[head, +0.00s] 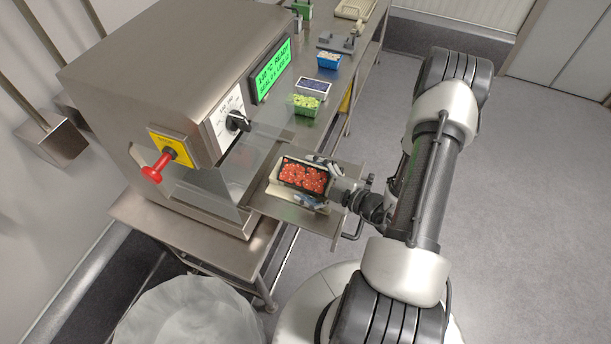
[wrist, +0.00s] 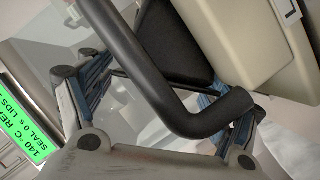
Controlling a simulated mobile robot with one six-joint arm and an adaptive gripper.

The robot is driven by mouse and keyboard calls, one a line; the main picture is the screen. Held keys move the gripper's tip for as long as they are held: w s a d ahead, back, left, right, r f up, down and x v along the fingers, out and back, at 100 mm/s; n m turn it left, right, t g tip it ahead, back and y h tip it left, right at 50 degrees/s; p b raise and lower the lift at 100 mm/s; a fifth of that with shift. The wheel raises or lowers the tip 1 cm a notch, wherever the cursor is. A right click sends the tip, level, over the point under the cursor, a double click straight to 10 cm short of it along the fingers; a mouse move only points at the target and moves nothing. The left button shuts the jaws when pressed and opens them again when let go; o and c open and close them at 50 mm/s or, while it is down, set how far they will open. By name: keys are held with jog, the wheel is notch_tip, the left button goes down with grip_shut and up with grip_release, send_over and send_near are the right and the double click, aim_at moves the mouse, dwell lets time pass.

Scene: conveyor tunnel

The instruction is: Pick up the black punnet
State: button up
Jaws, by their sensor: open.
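The black punnet (head: 303,176), filled with red fruit, sits in a cream holder (head: 272,188) at the near end of the line, in front of the sealing machine. My gripper (head: 311,181) is open, its fingers spread at the upper and lower sides of the punnet in the head view. In the wrist view a dark surface (wrist: 172,45), apparently the punnet's side, shows between the blue-padded fingers (wrist: 160,92), beside a cream part (wrist: 245,45). I cannot tell whether the fingers touch the punnet.
A black bent bar (wrist: 150,80) crosses close before the wrist camera. The sealing machine (head: 165,75) with its lit green screen (head: 271,70) stands left. Farther along are a green punnet (head: 305,106), a dark punnet (head: 314,88) and a blue punnet (head: 328,61). A lined bin (head: 185,315) stands below.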

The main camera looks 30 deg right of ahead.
aim_at(310, 180)
jog(key=shift+c, duration=0.4)
jog(key=c, duration=1.4)
jog(key=shift+o, duration=0.2)
jog(key=shift+r, duration=0.15)
notch_tip(310, 180, up, 20)
jog(key=p, duration=0.6)
jog(key=shift+p, duration=0.35)
jog(key=o, duration=0.8)
jog(key=c, duration=1.1)
